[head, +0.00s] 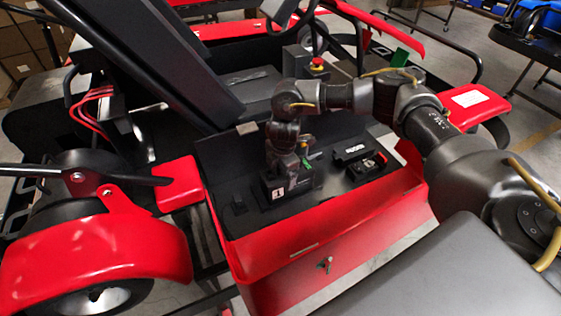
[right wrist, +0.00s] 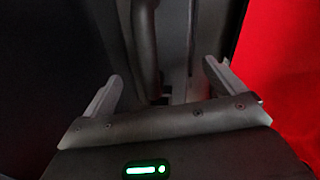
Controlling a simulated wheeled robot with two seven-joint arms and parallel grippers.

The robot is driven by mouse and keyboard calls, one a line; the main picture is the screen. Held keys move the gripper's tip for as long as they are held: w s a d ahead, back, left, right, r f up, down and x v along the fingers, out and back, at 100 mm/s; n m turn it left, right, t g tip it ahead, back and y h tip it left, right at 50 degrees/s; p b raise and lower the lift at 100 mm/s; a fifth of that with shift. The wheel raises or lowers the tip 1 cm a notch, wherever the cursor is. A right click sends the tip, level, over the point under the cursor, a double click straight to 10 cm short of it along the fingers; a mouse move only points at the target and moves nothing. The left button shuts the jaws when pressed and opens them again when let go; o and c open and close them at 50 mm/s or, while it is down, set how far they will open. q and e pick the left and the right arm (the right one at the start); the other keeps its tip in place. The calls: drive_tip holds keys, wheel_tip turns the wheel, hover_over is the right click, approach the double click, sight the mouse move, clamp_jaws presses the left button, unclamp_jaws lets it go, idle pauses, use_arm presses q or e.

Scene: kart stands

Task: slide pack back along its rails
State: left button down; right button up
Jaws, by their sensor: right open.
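A small black block with a white label marked 1 (head: 278,192) sits in the dark open bay (head: 237,165) of the red kart; I take it to be the pack. My right gripper (head: 283,172) points down at it from above, and the arm hides part of the block's far side. Whether the fingers touch it I cannot tell. In the right wrist view the two fingers of my right gripper (right wrist: 162,78) stand wide apart, with dark shapes between and beyond them. The rails cannot be made out clearly. My left gripper is not in view.
A black unit with red parts (head: 368,168) sits right of the block in the bay. The bay's red front wall (head: 330,225) stands near. A large black panel (head: 165,50) leans over the bay's left. A red emergency button (head: 318,64) is behind. A red fender (head: 95,250) is at left.

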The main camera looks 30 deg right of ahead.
drive_tip(key=shift+f, duration=0.3)
clamp_jaws()
drive_tip(key=shift+d, duration=0.1)
idle(0.5)
drive_tip(key=shift+d, duration=0.1)
drive_tip(key=shift+s+d, duration=0.1)
drive_tip(key=shift+d, duration=2)
unclamp_jaws()
